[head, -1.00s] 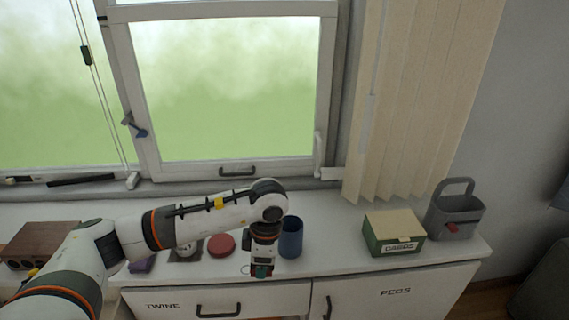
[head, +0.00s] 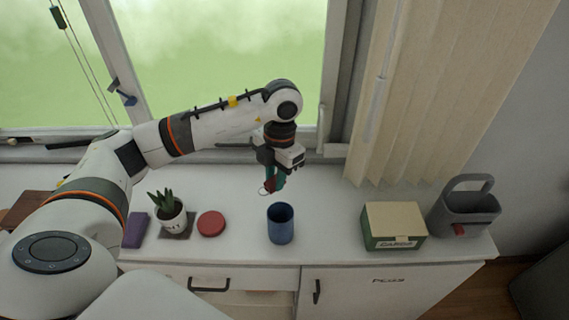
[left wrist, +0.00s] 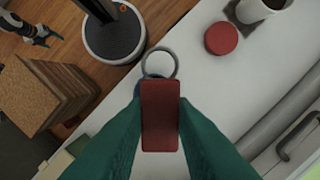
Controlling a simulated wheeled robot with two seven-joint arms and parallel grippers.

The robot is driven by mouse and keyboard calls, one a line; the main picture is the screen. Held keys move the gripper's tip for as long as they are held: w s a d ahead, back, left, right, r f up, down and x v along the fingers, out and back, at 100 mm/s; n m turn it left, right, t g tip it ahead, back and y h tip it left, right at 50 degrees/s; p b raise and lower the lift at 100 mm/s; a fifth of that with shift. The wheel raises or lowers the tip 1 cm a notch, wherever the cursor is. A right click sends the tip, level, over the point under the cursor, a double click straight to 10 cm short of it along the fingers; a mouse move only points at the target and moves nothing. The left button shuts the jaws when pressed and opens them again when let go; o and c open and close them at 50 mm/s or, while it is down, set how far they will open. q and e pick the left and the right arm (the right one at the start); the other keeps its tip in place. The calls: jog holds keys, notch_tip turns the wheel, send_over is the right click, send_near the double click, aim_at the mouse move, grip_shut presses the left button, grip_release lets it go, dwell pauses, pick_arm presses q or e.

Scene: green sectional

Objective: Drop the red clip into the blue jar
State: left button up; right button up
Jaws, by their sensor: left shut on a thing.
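My left gripper (head: 273,184) is shut on the red clip (left wrist: 161,115), held between its green fingers in the left wrist view. A grey ring (left wrist: 160,62) shows at the clip's end. In the head view the clip is small and mostly hidden by the fingers. The blue jar (head: 281,228) stands upright and open on the white counter. My gripper is above the counter, higher in the picture than the jar's mouth and a little left of it. In the left wrist view the jar is mostly hidden behind the clip and fingers. My right gripper (left wrist: 40,36) is small there; its jaws are unclear.
A red round lid (head: 211,223) and a potted plant (head: 171,213) stand left of the jar, with a purple block (head: 135,230) further left. A green and cream box (head: 394,227) and a grey caddy (head: 465,210) stand right. The counter around the jar is clear.

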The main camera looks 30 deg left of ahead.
aim_at(272, 184)
pick_arm(q)
jog(key=s+f+b, duration=0.2)
jog(key=f, duration=0.1)
jog(key=shift+w+f+b, duration=0.15)
jog(key=shift+f+b, duration=0.2)
jog(key=shift+f, duration=0.25)
jog(key=shift+w+f+b, duration=0.15)
jog(key=shift+f+b, duration=0.15)
jog(key=shift+f, duration=0.3)
jog(key=o, duration=0.9)
jog(key=shift+o, duration=0.7)
jog(key=shift+w, duration=0.1)
pick_arm(e)
jog(key=s+f, duration=0.1)
jog(key=s, duration=0.1)
jog(key=s+f, duration=0.2)
jog(key=shift+a+f, duration=0.2)
jog(key=shift+f, duration=0.05)
